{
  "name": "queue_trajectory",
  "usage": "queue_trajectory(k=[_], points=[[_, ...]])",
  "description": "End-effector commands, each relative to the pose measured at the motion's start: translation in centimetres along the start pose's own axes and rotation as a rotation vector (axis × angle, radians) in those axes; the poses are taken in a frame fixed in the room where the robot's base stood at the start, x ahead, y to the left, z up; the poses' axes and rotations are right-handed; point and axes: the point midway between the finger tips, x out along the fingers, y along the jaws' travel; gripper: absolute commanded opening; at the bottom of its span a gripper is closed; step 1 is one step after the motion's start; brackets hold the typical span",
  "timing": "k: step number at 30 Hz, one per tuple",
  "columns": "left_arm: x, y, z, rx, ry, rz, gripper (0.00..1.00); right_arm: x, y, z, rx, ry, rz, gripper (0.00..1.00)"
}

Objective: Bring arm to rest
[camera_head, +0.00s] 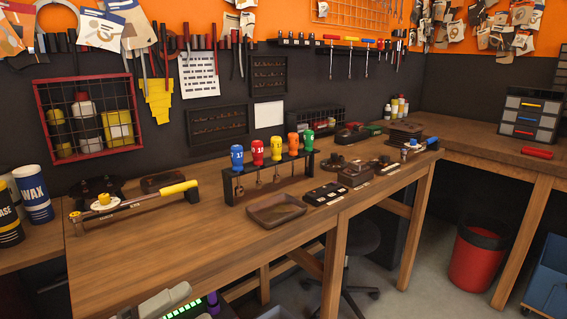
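A small piece of pale grey hardware with a green-lit strip (183,309) and a purple part shows at the bottom edge, left of centre. It seems to be part of my own body, cut off by the frame. No gripper fingers are visible, so neither gripper can be seen here. Nothing is seen held.
A wooden workbench (170,250) stands in front, its near left top bare. On it are a torque wrench (135,203), a rack of coloured screwdrivers (270,178), an empty brown tray (276,211) and small parts. A red bin (475,258) stands right; a stool is under the bench.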

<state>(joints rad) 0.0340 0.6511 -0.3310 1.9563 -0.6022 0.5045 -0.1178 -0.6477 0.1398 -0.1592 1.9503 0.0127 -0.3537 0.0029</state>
Motion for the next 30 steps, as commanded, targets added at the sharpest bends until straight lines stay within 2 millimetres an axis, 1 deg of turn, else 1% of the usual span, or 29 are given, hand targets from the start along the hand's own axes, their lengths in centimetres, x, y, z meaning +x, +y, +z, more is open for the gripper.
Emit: queue_trajectory(k=[1,2,4,5,6,8,9,11,12,15,18,21,30], points=[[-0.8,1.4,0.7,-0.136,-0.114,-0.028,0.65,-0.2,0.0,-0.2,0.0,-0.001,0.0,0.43],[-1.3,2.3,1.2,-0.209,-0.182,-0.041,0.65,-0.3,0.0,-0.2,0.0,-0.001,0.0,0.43],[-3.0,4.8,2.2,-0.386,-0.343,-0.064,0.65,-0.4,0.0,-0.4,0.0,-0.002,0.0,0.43],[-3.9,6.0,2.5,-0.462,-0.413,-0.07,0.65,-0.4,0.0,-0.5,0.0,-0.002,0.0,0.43],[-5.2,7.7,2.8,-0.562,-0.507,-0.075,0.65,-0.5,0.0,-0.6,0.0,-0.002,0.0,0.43],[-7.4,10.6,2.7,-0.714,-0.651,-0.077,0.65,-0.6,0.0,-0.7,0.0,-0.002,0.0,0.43],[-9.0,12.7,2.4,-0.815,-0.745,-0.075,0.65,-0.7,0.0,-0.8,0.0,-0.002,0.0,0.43],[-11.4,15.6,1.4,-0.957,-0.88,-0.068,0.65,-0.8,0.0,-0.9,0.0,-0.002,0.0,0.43],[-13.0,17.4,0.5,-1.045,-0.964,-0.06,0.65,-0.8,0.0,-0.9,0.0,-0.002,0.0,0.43],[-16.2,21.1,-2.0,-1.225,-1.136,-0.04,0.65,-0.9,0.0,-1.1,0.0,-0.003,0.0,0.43],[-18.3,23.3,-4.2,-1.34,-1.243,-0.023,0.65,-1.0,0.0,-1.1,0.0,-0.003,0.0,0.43],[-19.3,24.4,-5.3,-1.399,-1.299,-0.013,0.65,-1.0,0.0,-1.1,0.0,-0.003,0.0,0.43],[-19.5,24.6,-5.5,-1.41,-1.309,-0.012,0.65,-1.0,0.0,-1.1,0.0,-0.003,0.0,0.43]])
